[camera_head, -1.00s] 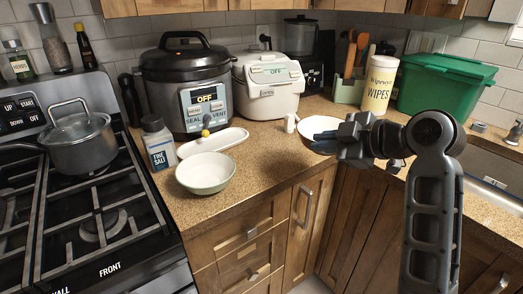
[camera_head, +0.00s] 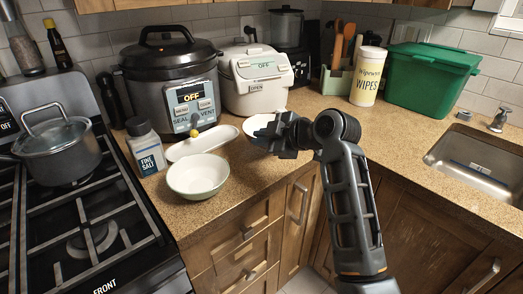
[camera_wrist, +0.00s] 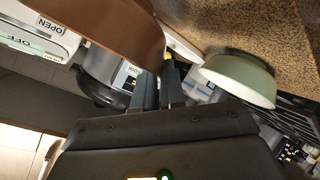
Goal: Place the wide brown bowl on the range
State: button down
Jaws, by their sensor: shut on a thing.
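My gripper (camera_head: 280,133) is over the counter in front of the white cooker. It is shut on the wide brown bowl, whose pale inside (camera_head: 259,126) shows behind the fingers in the head view. In the wrist view the bowl's brown side (camera_wrist: 125,35) fills the upper left and meets the fingertips (camera_wrist: 158,85). The gripper hides much of the bowl in the head view. The range (camera_head: 125,225) is at the left, with black grates and a lidded grey pot (camera_head: 60,150) on its back part.
A pale green bowl (camera_head: 197,178), a long white dish (camera_head: 203,145) and a salt bottle (camera_head: 145,145) stand between my gripper and the range. A dark pressure cooker (camera_head: 180,80) and the white cooker (camera_head: 255,78) stand behind. The front range grates look clear.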

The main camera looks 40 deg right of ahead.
jog(key=shift+w+f, duration=0.1)
jog(key=shift+f, duration=1.95)
jog(key=c, duration=1.2)
grip_release()
jog(key=v, duration=1.2)
jog(key=shift+a, duration=0.1)
